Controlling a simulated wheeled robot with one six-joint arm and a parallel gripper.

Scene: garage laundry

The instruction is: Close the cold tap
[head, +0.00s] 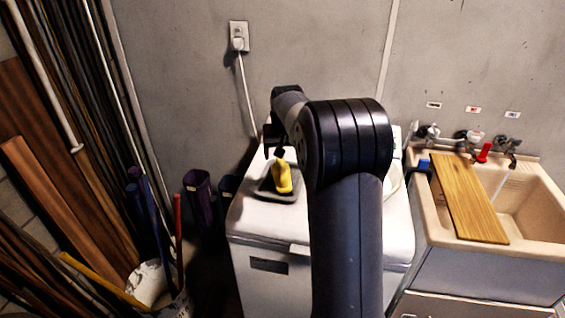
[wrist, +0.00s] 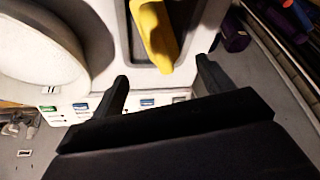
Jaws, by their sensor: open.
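Several wall taps are above the sink (head: 527,212) at the right of the head view. The right tap (head: 508,145) is under a label with a blue mark (head: 512,114); a pale streak below it looks like running water. The middle tap (head: 467,136) is under a red-marked label (head: 473,109), and a red lever (head: 484,152) sits between these two. My gripper (head: 274,141) is over the washing machine (head: 255,218), well left of the taps. In the wrist view my gripper (wrist: 162,72) is open and empty, with a yellow object (wrist: 154,32) beyond its fingertips.
The yellow object (head: 282,177) lies in a dark tray (head: 267,194) on the machine. A wooden board (head: 468,200) lies across the sink's left part, with a blue item (head: 423,165) beside it. Boards and poles (head: 65,190) lean at the left.

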